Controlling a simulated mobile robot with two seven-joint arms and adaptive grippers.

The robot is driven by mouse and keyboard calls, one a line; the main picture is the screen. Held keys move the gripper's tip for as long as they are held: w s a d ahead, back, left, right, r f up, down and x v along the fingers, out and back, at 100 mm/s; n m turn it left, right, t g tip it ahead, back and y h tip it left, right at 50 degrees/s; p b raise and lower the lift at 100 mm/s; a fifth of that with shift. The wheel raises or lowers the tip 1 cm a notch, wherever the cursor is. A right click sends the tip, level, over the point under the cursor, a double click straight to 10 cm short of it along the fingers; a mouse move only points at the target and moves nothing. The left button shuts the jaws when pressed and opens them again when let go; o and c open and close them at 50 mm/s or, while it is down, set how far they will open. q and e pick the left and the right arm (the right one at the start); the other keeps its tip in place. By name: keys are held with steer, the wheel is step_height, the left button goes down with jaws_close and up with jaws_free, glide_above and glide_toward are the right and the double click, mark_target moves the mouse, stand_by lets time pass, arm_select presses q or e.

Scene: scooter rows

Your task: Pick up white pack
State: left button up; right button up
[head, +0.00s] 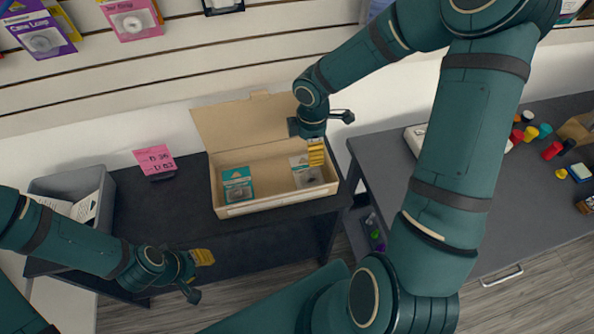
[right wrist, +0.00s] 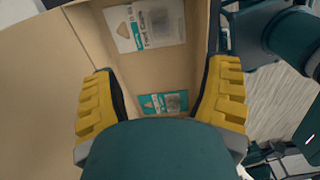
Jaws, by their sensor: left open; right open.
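The white pack (head: 307,173) lies in the right part of an open cardboard box (head: 275,203). It also shows in the right wrist view (right wrist: 152,25), near the top of the picture and beyond the fingertips. A teal pack (head: 237,185) lies in the left part of the box; it shows lower in the right wrist view (right wrist: 163,103). My right gripper (head: 330,138) is open and empty above the box's right end, close to the white pack and partly covering it in the head view. My left gripper (head: 202,272) is open and empty, left of and in front of the box.
The box stands on a dark table (head: 140,215) with its lid flap (head: 240,122) raised at the back. A grey desk (head: 450,170) with small coloured items is at right. Slatwall is behind.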

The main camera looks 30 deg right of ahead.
mark_target(308, 174)
step_height(308, 174, down, 9)
steer(key=b, duration=0.2)
steer(key=shift+r+b, duration=0.2)
steer(key=shift+b, duration=0.15)
step_height(308, 174, down, 5)
steer(key=shift+a+f+b, duration=0.1)
steer(key=shift+b, duration=0.95)
steer(key=shift+s, duration=0.1)
steer(key=c, duration=1.3)
